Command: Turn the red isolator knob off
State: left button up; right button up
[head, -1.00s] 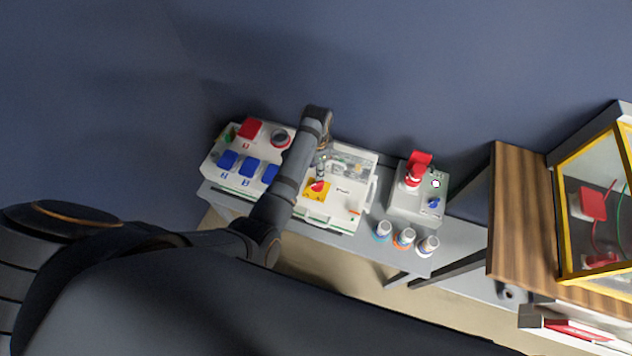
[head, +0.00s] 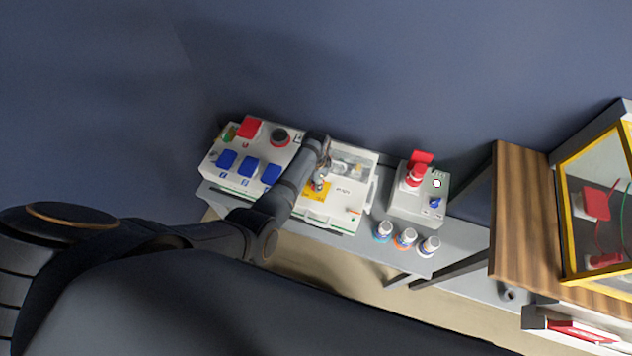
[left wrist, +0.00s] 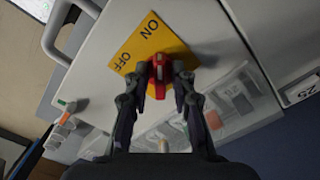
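The red isolator knob (left wrist: 160,78) sits on a yellow plate (left wrist: 128,48) marked ON and OFF, on a white box. A white mark runs along its handle, which stands nearly upright in the left wrist view. The fingers of my left gripper (left wrist: 161,70) lie on both sides of this handle and appear shut on it. They cover part of the knob. In the head view, my left gripper (head: 321,183) is over the yellow plate (head: 317,193) and hides most of the knob. My right gripper is not in view.
A white panel (head: 213,170) with blue covers and a dark round socket is left of the knob box. A grey box (head: 408,207) with a red emergency button stands to the right. Several small bottles (head: 405,237) stand near the front edge. A wall is behind.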

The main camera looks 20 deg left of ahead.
pick_arm(q)
grip_shut()
jog(key=n+p, duration=0.1)
jog(key=n, duration=0.2)
jog(key=shift+r+p, duration=0.1)
jog(key=shift+p, duration=0.2)
jog(key=n+p, duration=0.1)
jog(key=n, duration=0.3)
jog(key=shift+d+n, duration=0.15)
jog(key=shift+n, duration=0.15)
jog(key=n+p, duration=0.1)
jog(key=n, duration=0.4)
jog(key=shift+d, duration=0.15)
jog(key=n, duration=0.5)
jog(key=shift+n, duration=0.3)
